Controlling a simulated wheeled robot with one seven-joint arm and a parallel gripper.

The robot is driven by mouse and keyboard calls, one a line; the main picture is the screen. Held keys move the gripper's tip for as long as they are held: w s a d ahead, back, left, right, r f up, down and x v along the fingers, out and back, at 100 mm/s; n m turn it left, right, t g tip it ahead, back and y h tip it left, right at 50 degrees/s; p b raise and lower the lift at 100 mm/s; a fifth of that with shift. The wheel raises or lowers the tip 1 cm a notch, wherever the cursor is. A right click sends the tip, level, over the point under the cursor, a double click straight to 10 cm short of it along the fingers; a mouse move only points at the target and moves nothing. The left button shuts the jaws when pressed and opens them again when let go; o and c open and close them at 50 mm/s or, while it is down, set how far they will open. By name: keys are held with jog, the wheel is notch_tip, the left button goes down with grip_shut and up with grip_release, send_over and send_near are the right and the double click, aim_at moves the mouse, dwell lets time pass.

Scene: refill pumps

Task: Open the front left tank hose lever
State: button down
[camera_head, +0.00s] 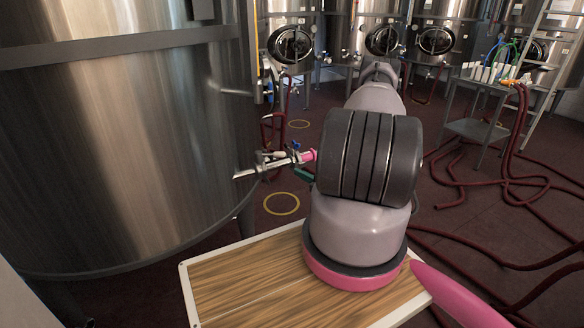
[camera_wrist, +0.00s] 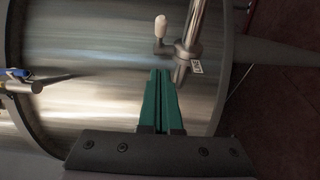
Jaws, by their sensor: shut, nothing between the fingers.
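The front left tank (camera_head: 120,140) is a large steel cylinder filling the left of the head view. My gripper (camera_head: 303,174) shows there as a bit of green beside the outlet, mostly hidden by my arm. In the wrist view its green fingers (camera_wrist: 159,74) are shut and empty, near a metal pipe (camera_wrist: 191,35) with a white-tipped knob (camera_wrist: 160,25). A blue lever (camera_wrist: 16,73) also shows at the left edge, apart from the fingers.
More steel tanks with round hatches (camera_head: 292,44) stand at the back. Dark red hoses (camera_head: 470,185) lie across the right floor. Yellow rings (camera_head: 281,204) mark the floor.

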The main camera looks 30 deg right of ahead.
send_near(277, 156)
jog(key=w+a, duration=0.2)
jog(key=a, duration=0.1)
jog(key=w, duration=0.1)
jog(key=w+d, duration=0.1)
jog(key=shift+w, duration=0.4)
jog(key=shift+w+d, duration=0.2)
jog(key=shift+w, duration=0.2)
